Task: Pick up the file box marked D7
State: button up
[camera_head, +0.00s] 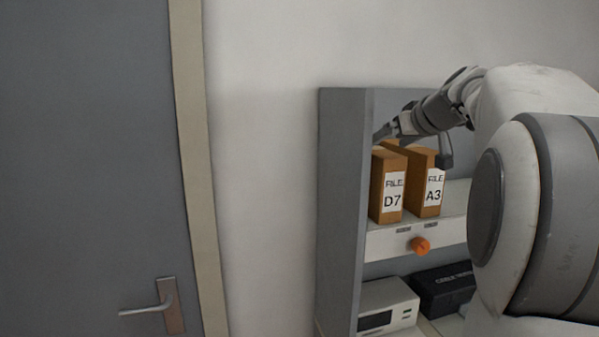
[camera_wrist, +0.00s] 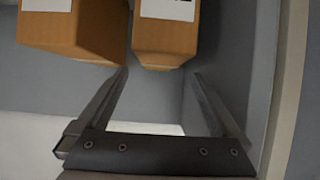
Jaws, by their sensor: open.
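The file box marked D7 (camera_head: 387,188) is an upright brown box with a white label, standing on the shelf near the cabinet's left wall. My gripper (camera_head: 383,134) is just above its top in the head view. In the wrist view my gripper (camera_wrist: 160,73) is open and empty, its two fingers apart. The right-hand brown box there, which appears to be D7 (camera_wrist: 165,45), lies ahead of the gap between the fingertips. Its label is cut off at the top edge. Whether the fingers touch it I cannot tell.
File box A3 (camera_head: 428,185) stands close on the right of D7; it also shows in the wrist view (camera_wrist: 75,35). The cabinet's left wall (camera_head: 342,200) is close on the other side. An orange knob (camera_head: 420,245) is on the shelf front. A dark box (camera_head: 445,290) sits below.

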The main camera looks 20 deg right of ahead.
aim_at(376, 150)
jog(key=x, duration=0.3)
jog(key=shift+w+p, duration=0.15)
jog(key=shift+p, duration=0.15)
jog(key=p+x, duration=0.1)
jog(key=x, duration=0.1)
jog(key=p+x, duration=0.1)
jog(key=x, duration=0.2)
jog(key=shift+f, duration=0.4)
jog(key=shift+c, duration=0.3)
grip_shut()
jog(key=shift+r, duration=0.1)
